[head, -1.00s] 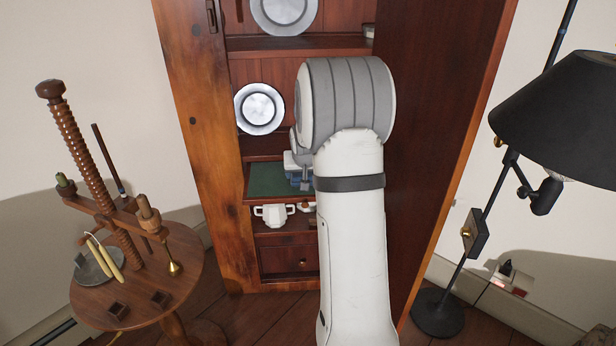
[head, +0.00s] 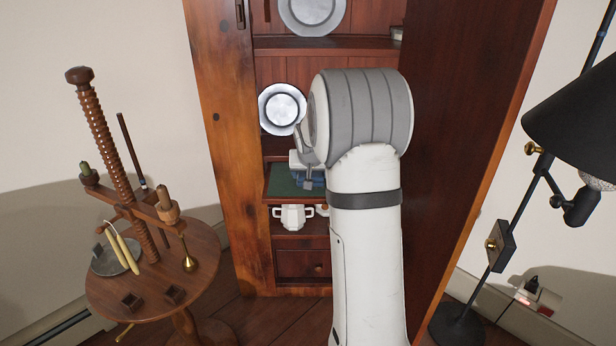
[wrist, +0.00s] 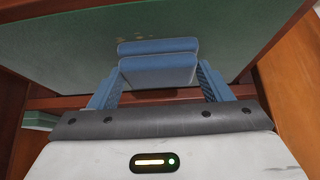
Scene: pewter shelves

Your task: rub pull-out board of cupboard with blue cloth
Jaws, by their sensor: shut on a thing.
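The pull-out board (head: 282,181) is a green-topped panel in a wooden frame, extending from the cupboard (head: 225,150) at mid height. In the wrist view the green surface (wrist: 60,50) spans the top, with a few small pale spots (wrist: 137,38) just beyond the cloth. My gripper (head: 308,178) is over the board, partly hidden by my arm. In the wrist view my gripper (wrist: 158,82) is shut on the folded blue cloth (wrist: 158,68), which lies against or very near the green surface; exact contact is unclear.
Pewter plates (head: 283,109) stand on the shelf above. A white two-handled cup (head: 292,216) is below the board. The open cupboard door (head: 470,130) is close on the right. A round table (head: 150,275) with a wooden screw stand is left, a black lamp (head: 575,110) right.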

